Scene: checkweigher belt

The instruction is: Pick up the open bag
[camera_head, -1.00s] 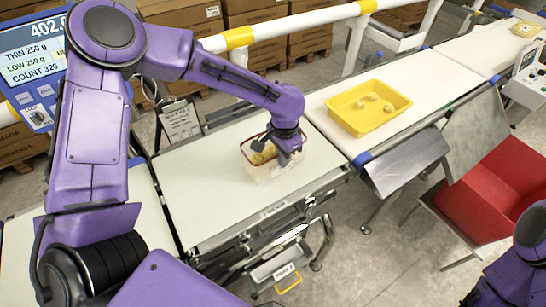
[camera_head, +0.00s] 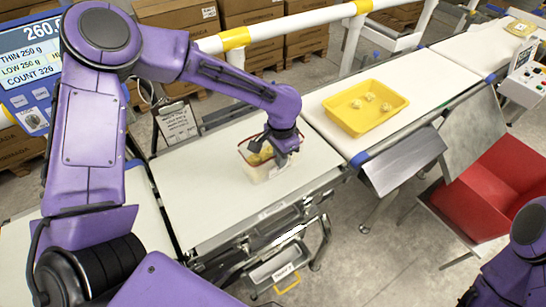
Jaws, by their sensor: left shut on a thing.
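The open bag (camera_head: 257,173) is pale and see-through with a dark red rim and yellowish contents. It is upright over the white weighing belt, in the middle of the head view. My left gripper (camera_head: 272,149) comes down from above at the bag's mouth and is shut on the bag. The gripper and wrist hide part of the rim and the contents. I cannot tell whether the bag's base touches the belt. Part of my right arm shows at the lower right, but its gripper is out of view.
A yellow tray (camera_head: 348,123) with several pale lumps sits on the right-hand belt. A grey chute (camera_head: 403,160) slopes toward a red bin (camera_head: 500,185). A display (camera_head: 32,65) at the upper left reads about 260. The white belt (camera_head: 205,200) around the bag is clear.

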